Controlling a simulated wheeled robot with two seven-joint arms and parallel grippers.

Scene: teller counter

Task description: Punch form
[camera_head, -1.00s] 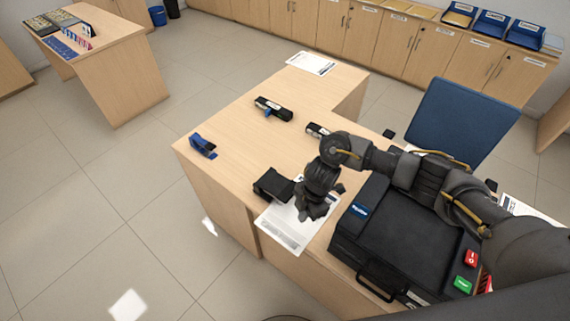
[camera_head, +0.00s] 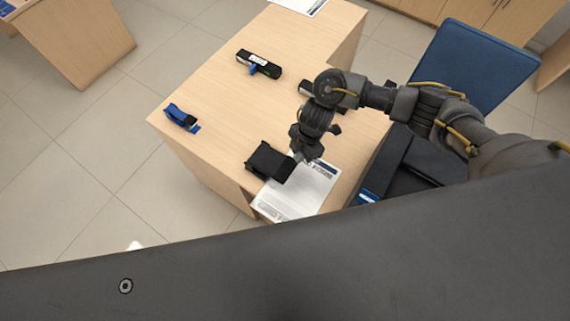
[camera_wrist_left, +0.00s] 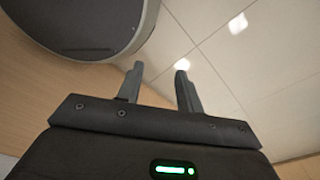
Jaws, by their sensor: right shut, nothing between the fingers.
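The printed form (camera_head: 310,190) lies flat near the front edge of the wooden counter. A black punch (camera_head: 268,162) stands at the form's upper left corner. Whether the paper sits in its slot cannot be told. My right gripper (camera_head: 297,157) is shut and empty, pointing down beside the punch's right end and over the form's upper edge. Contact with the punch cannot be told. My left gripper (camera_wrist_left: 160,72) is open and empty in the left wrist view, with floor behind its fingers; it does not show in the head view.
A blue-and-black device (camera_head: 180,117) stands at the counter's left edge. A black device with a blue part (camera_head: 258,64) stands farther back; another (camera_head: 309,91) is partly hidden by my arm. A black case (camera_head: 412,160) is at right. A blue chair (camera_head: 468,72) stands behind.

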